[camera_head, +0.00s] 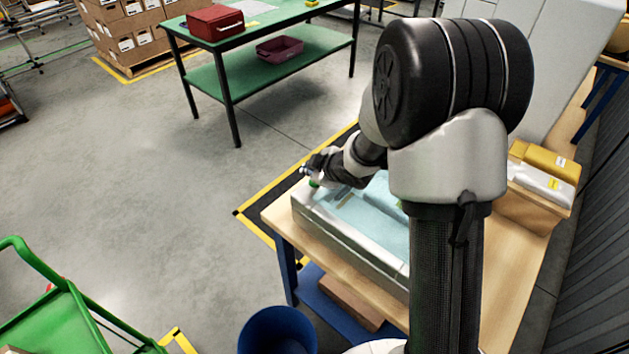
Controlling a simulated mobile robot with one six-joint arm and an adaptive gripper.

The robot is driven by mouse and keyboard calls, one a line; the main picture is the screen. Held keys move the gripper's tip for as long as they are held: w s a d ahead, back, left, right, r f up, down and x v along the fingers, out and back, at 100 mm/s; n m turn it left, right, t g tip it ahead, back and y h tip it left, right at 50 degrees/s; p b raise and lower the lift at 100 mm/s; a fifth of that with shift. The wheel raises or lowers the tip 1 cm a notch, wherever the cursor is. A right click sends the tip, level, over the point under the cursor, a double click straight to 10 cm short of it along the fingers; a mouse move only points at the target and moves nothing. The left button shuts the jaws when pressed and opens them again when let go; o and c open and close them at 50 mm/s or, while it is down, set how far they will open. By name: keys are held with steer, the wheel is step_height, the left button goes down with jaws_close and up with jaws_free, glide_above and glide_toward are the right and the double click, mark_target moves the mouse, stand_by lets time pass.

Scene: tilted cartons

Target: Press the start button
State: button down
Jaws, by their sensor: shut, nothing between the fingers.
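A pale grey machine with a light-blue top (372,219) sits on a wooden table. A small green spot (314,183), possibly the start button, shows at the machine's far left corner. My gripper (306,170) is small in the view, shut and empty, just above and left of the green spot. I cannot tell whether it touches the machine. My arm stands in front of the machine and hides its right part.
The wooden table (283,222) has blue legs. A blue bin (277,333) stands in front of it. Packages in a carton (530,208) lie at the right. A green cart (55,325) is at lower left. A green table (262,28) stands behind. Open floor lies left.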

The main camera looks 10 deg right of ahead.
stand_by(0.8)
steer(key=shift+f+b, duration=0.4)
steer(key=shift+f, duration=0.05)
steer(key=shift+f+b, duration=0.35)
steer(key=shift+f, duration=0.05)
stand_by(0.5)
stand_by(0.3)
steer(key=shift+r+p, duration=0.85)
step_height(320, 180, up, 5)
steer(key=p, duration=0.5)
steer(key=shift+r, duration=0.1)
